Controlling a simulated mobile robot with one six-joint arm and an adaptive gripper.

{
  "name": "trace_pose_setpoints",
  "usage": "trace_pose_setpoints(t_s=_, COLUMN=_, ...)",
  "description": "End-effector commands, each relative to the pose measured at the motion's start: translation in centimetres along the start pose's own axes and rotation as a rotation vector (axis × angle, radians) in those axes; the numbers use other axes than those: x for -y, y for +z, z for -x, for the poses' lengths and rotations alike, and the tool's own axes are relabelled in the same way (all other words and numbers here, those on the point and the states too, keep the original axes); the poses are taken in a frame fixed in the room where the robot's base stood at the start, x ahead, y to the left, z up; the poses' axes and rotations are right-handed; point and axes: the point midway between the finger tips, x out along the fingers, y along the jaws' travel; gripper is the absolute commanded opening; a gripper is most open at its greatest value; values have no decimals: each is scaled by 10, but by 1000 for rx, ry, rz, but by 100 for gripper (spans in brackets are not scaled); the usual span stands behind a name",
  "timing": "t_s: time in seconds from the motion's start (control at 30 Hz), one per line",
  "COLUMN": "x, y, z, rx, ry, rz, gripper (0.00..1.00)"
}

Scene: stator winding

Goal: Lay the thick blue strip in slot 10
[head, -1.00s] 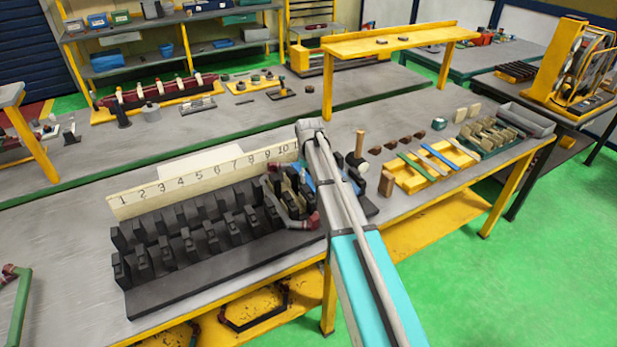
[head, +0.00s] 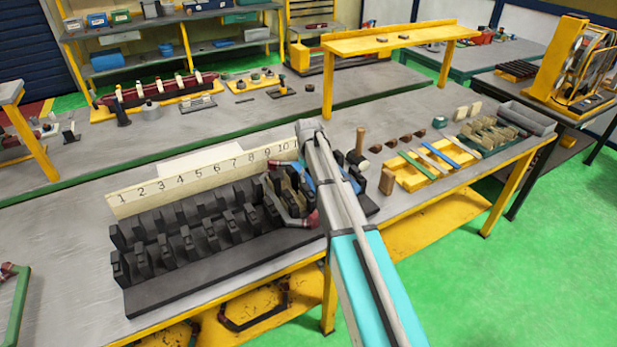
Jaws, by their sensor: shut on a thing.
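The black stator block (head: 205,275) stands on the near bench, with a cream number board (head: 190,183) marked 1 to 10 behind it. The slot 10 end is at its right, partly behind my arm. A coil with dark red ends (head: 297,218) lies over the slots there. My gripper (head: 306,182) is down at slot 10, mostly hidden by my forearm. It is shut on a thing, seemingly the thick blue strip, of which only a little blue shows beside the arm. Whether it sits in the slot is hidden.
Right of my arm, a yellow tray (head: 405,182) holds green, pale and blue strips. A mallet (head: 358,150), a wooden block (head: 387,181) and small brown pieces stand near it. A dark green rack (head: 490,148) is farther right. The bench left of the stator is clear.

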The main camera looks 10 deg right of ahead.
Motion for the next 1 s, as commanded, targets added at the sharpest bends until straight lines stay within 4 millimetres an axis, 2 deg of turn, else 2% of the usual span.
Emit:
trace_pose_setpoints(t_s=0.27, x=0, y=0, z=0, rx=0, ry=0, rz=0, gripper=0)
trace_pose_setpoints(t_s=0.3, x=0, y=0, z=0, rx=0, ry=0, rz=0, gripper=49)
trace_pose_setpoints(t_s=0.47, x=0, y=0, z=0, rx=0, ry=0, rz=0, gripper=79)
trace_pose_setpoints(t_s=0.5, x=0, y=0, z=0, rx=0, ry=0, rz=0, gripper=82)
trace_pose_setpoints(t_s=1.0, x=0, y=0, z=0, rx=0, ry=0, rz=0, gripper=82)
